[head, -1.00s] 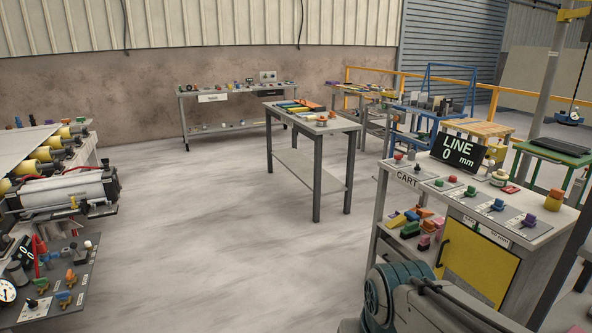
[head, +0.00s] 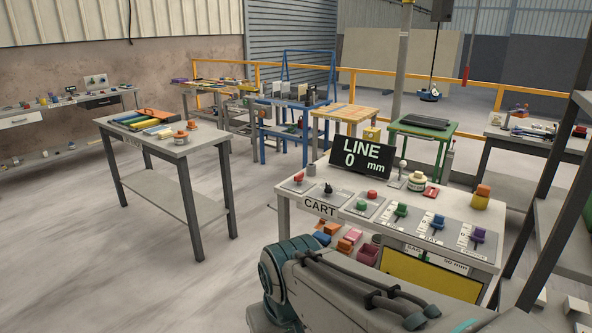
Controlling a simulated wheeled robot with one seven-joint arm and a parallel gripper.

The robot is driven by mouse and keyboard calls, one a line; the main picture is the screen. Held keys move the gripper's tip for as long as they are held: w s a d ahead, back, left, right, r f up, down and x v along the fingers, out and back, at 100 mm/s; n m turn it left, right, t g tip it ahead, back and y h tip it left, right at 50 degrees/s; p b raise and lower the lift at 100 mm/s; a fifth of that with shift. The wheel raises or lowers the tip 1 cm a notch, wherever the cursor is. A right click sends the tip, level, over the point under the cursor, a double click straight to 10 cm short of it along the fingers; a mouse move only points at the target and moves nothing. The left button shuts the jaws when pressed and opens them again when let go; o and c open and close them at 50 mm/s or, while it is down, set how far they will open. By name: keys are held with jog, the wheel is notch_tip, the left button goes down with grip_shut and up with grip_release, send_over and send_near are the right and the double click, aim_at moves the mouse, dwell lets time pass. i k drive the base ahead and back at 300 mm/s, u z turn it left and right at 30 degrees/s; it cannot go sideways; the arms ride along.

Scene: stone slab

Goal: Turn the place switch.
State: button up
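The control cart (head: 318,210) stands at the right of centre, with a panel of coloured controls on its top. Three knobs on it stand in a row: a green one (head: 401,211), a blue one (head: 437,221) and a purple one (head: 478,236). A black knob (head: 328,188), a red knob (head: 298,178) and a green button (head: 361,205) sit at its left end. The small labels are too small to read, so I cannot tell which is the place switch. My arm shows at the bottom, in front of the cart; my gripper is out of view.
A black display (head: 362,158) on the cart reads LINE 0 mm. Coloured blocks (head: 350,238) lie on a shelf below. A grey table (head: 196,145) stands at left, with open floor (head: 110,270) around it. A dark shelf frame (head: 555,190) rises at the right edge.

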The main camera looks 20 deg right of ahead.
aim_at(328, 190)
jog(key=z, duration=0.45)
jog(key=i, duration=1.85)
jog(key=z, duration=0.45)
